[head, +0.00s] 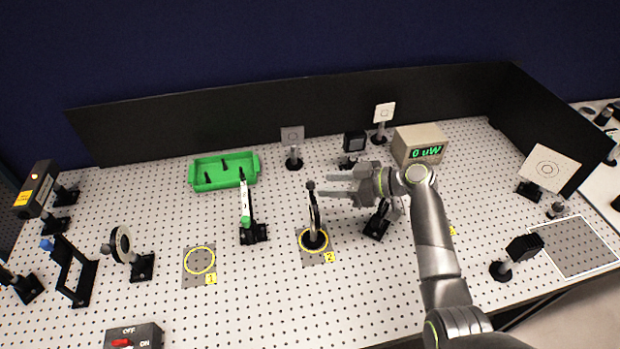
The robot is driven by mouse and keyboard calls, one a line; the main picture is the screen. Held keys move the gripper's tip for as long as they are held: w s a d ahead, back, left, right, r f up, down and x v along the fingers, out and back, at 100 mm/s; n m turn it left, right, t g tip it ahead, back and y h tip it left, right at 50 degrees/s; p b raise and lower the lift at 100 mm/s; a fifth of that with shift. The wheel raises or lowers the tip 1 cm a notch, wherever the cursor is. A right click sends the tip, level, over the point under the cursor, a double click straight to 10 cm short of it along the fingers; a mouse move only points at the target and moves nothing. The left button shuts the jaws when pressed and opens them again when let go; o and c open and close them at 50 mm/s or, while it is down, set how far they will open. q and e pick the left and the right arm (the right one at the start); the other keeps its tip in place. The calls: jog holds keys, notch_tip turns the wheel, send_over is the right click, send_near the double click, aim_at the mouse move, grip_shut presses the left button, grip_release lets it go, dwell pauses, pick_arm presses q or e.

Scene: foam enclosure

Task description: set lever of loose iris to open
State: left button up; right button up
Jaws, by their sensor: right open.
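A dark, thin ring mount that looks like the loose iris (315,216) stands upright on its post inside the yellow circle of the pad marked 2 (328,259). It is seen nearly edge-on. A small dark knob, apparently its lever (311,185), sticks up at its top. My right gripper (325,186) comes in from the right with its fingers pointing left. The fingers are apart with nothing seen between them. Their tips are close to the right of the knob; I cannot tell whether they touch it. My left gripper is not in view.
Behind stand a green tray (197,181), target cards and a meter reading 0 uW (418,146). A green-tipped mount (246,205) stands left of the iris. Another dark mount (377,221) stands under my right wrist. Pad 1 (199,279) is empty.

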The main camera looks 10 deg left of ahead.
aim_at(310, 185)
jog(key=shift+p+x, duration=0.75)
jog(key=shift+x, duration=2.35)
jog(key=shift+c, duration=0.3)
grip_shut()
